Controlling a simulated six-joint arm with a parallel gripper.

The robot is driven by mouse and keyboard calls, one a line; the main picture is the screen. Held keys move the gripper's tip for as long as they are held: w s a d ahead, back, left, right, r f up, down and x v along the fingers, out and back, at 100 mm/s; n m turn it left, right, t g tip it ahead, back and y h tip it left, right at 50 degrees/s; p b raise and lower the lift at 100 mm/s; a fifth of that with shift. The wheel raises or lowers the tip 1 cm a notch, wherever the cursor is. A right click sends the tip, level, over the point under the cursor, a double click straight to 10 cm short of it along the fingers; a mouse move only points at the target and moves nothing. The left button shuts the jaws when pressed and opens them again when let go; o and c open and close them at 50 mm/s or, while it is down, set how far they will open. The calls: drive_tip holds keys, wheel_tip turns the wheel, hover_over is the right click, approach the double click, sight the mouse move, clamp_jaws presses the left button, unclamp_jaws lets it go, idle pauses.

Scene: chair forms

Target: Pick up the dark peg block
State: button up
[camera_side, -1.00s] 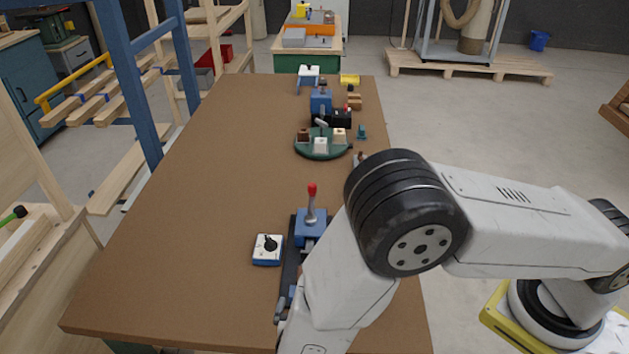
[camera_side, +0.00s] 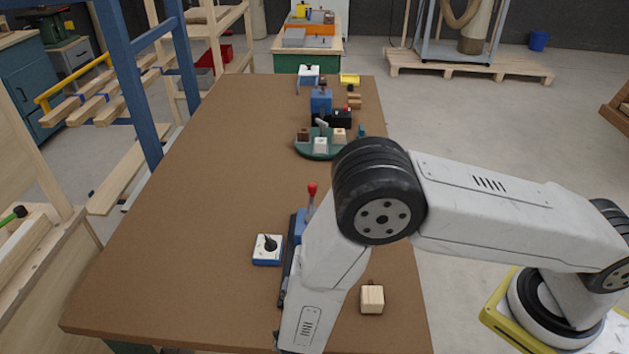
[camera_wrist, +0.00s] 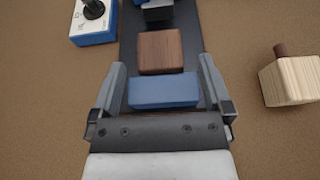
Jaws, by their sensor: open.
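In the wrist view a dark brown wooden block (camera_wrist: 160,52) sits on a black rail, just beyond a blue block (camera_wrist: 163,91). No peg can be made out on it. My gripper (camera_wrist: 162,70) is open, with one finger on each side of the blue block and the tips near the sides of the dark block. I cannot tell whether anything touches. In the side view my arm hides the gripper and this dark block. A light wooden block with a dark peg (camera_wrist: 290,80) stands to the right; it also shows in the side view (camera_side: 372,299).
A white-and-blue box with a black knob (camera_side: 267,249) stands left of the rail. A red-handled clamp (camera_side: 311,200) rises at the rail's far end. The left of the brown table (camera_side: 190,220) is clear.

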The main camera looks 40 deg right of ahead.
drive_tip(key=shift+w+d+f, duration=0.25)
drive_tip(key=shift+w+d, duration=0.1)
drive_tip(key=shift+c, duration=0.2)
drive_tip(key=c, duration=1.2)
drive_tip(key=shift+r, duration=0.2)
drive_tip(key=shift+r, duration=4.85)
